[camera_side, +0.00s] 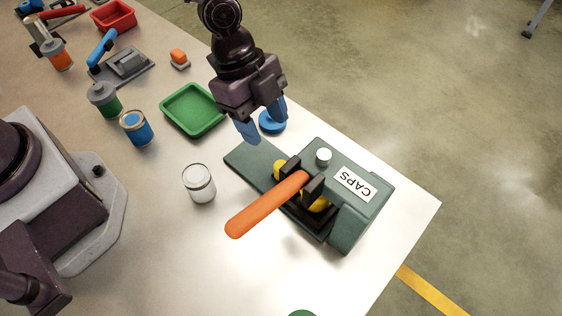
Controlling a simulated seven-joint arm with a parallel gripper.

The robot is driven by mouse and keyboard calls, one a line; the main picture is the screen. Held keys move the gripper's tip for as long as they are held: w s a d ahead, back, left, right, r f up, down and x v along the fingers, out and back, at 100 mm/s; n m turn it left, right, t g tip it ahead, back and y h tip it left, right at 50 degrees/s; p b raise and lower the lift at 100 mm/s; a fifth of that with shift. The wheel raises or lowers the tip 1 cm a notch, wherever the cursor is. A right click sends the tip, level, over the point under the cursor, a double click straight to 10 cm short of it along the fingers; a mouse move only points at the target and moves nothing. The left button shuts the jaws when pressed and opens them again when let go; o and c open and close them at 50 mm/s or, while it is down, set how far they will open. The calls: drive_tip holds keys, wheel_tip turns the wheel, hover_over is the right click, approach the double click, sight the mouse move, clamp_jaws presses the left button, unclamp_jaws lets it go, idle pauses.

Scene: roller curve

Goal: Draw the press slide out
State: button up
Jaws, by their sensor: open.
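The press (351,212) is a dark green block near the table's right edge, with a white "CAPS" label and a white knob (323,156) on top. An orange handle (258,208) reaches from its black bracket toward the lower left. Yellow parts (280,168) show beside the bracket. A flat green plate (250,160) extends from the press to the upper left; I cannot tell whether this is the slide. My gripper (263,121) is open and empty, with blue fingers pointing down, above and behind the press. It looks apart from the press.
Bare table lies in front of the white can.

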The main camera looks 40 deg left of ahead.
sight(280, 164)
drive_tip(key=x, duration=1)
clamp_jaws()
drive_tip(key=a, duration=1.4)
